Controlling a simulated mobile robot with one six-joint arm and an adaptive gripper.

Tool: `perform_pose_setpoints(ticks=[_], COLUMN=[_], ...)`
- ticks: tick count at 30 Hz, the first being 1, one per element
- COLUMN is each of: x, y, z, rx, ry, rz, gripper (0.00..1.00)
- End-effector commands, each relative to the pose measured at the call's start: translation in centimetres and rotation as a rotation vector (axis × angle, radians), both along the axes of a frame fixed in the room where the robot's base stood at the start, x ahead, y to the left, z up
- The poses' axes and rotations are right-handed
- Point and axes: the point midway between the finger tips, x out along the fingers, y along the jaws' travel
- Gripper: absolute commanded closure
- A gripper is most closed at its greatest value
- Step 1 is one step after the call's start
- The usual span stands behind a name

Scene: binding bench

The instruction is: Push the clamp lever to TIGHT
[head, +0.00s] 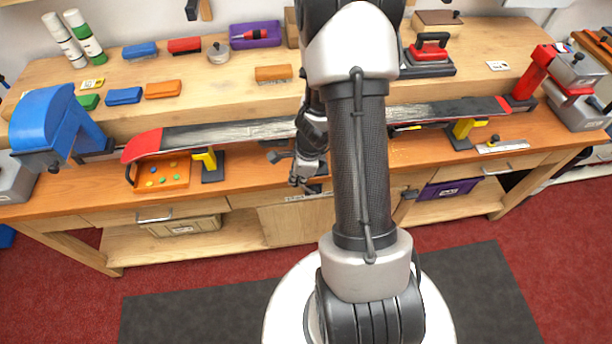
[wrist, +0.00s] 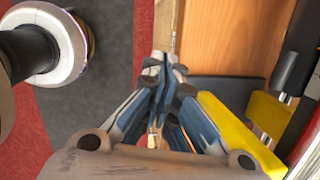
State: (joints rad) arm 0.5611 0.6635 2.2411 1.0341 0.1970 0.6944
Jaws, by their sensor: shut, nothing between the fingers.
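My gripper (head: 303,177) is at the front edge of the bench, just left of my forearm in the head view. In the wrist view its fingers (wrist: 165,65) are together, with nothing between them, over the bench edge. A yellow clamp part (wrist: 235,128) on a dark base stands close to the right of the fingers. I cannot make out the clamp lever for certain; my arm and gripper hide the middle of the bench front. A ski (head: 230,132) with red ends lies along the bench, its middle hidden by my arm.
Yellow supports stand under the ski at left (head: 207,160) and right (head: 463,131). A blue machine (head: 45,118) stands at the left end, a red device (head: 540,70) at the right. Brushes and blocks line the raised back shelf. An orange tray (head: 163,174) lies left of my gripper.

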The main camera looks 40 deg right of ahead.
Motion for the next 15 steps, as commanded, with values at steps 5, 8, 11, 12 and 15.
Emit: perform_pose_setpoints(ticks=[5,8,11,12,15], x=[0.28,0.33,0.33,0.33,0.33], y=[0.45,0.50,0.51,0.51,0.50], z=[-0.20,-0.20,-0.19,-0.19,-0.19], rx=[0.000,-0.001,-0.001,-0.001,-0.001], ry=[0.000,-0.001,-0.001,-0.001,-0.001], rz=[0.001,0.000,0.000,0.000,0.000], gripper=[1.00,1.00,1.00,1.00,1.00])
